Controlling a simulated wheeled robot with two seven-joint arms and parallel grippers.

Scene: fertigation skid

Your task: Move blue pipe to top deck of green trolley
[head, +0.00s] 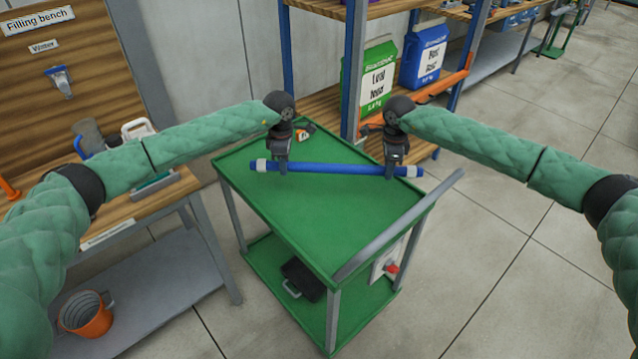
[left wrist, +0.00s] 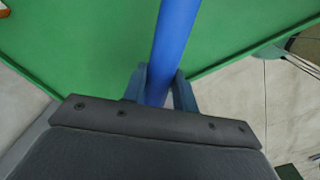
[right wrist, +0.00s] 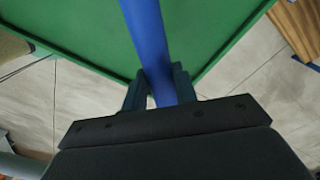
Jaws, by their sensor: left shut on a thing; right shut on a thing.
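The blue pipe (head: 335,169) has pale bands near its ends and lies crosswise over the top deck of the green trolley (head: 325,215). My left gripper (head: 282,168) is shut on it near its left end; the pipe runs between the fingers in the left wrist view (left wrist: 168,60). My right gripper (head: 391,170) is shut on it near its right end, and the pipe also shows in the right wrist view (right wrist: 150,40). I cannot tell whether the pipe touches the deck or hangs just above it.
A small orange-and-white item (head: 303,134) is at the deck's far corner. A grey handle bar (head: 398,225) runs along the trolley's right side. A dark bin (head: 302,279) sits on the lower deck. The filling bench (head: 135,203) stands left, shelves with bags (head: 376,75) behind.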

